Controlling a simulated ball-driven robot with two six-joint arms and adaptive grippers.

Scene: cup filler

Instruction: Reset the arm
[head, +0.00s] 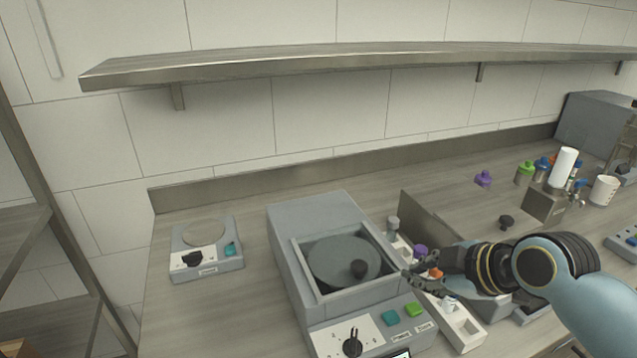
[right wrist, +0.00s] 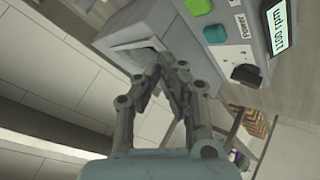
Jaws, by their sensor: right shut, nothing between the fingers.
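My right arm (head: 560,270) comes in from the right in the head view. Its gripper (head: 408,280) is shut and empty, beside the right edge of the grey machine (head: 318,215) with a round dark lid and knob. In the right wrist view the fingertips (right wrist: 168,66) are together, in front of the grey machine with its green and teal buttons and lit display (right wrist: 272,25). My left gripper is not in view.
A white rack (head: 462,325) with several capped bottles stands below the right gripper. A smaller machine (head: 207,250) sits at the left. Coloured bottles (head: 524,173), a white cup (head: 604,189) and a metal dispenser (head: 544,203) stand at the right. A metal shelf (head: 330,63) spans the wall.

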